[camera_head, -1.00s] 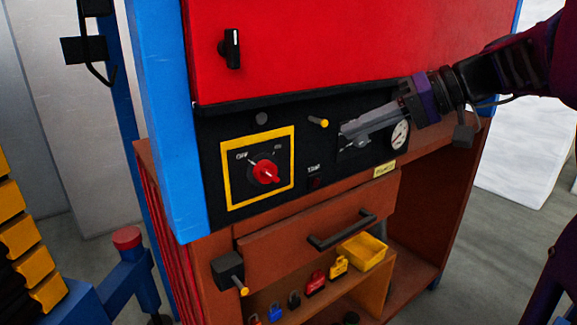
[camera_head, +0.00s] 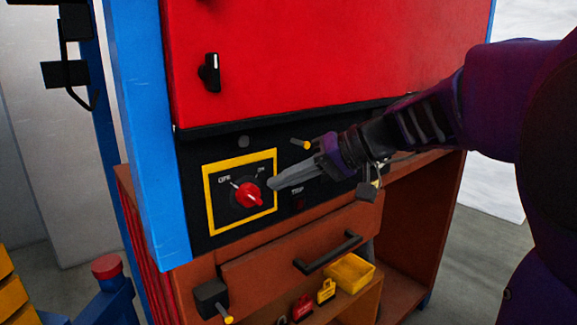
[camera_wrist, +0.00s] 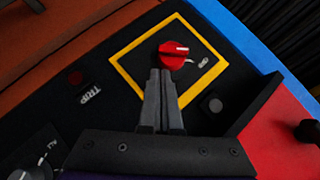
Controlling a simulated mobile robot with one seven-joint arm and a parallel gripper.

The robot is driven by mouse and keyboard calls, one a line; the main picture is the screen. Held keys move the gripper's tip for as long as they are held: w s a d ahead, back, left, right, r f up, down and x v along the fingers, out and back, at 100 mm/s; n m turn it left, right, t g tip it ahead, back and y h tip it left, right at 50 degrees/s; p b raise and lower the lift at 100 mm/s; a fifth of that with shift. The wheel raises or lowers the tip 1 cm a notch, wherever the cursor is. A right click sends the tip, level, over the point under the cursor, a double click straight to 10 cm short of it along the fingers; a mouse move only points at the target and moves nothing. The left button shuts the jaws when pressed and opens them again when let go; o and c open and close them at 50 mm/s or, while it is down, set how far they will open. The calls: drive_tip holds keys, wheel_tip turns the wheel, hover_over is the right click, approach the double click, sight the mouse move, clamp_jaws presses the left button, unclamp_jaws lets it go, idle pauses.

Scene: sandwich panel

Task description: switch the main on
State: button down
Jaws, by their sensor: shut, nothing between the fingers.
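The main switch is a red rotary knob (camera_head: 248,194) on a black plate inside a yellow square frame (camera_head: 211,204), marked OFF at upper left and ON at upper right. Its white pointer line is toward the OFF side. My gripper (camera_head: 274,183) is shut and empty, with its fingertips just right of the knob, over the frame's right side. In the wrist view the fingertips (camera_wrist: 161,74) are close to the red knob (camera_wrist: 172,55); I cannot tell whether they touch it.
A yellow-tipped peg (camera_head: 306,145) sticks out above my gripper. A TRIP lamp (camera_head: 299,203) is below it. A red door with a black handle (camera_head: 209,72) is above. A drawer handle (camera_head: 328,252) and a shelf with a yellow bin (camera_head: 350,272) and padlocks are below.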

drive_tip(key=shift+s+a+f, duration=0.45)
drive_tip(key=shift+a+f, duration=0.2)
drive_tip(key=shift+f, duration=0.05)
drive_tip(key=shift+w+f, duration=0.1)
drive_tip(key=shift+w, duration=0.05)
drive_tip(key=shift+y, duration=0.3)
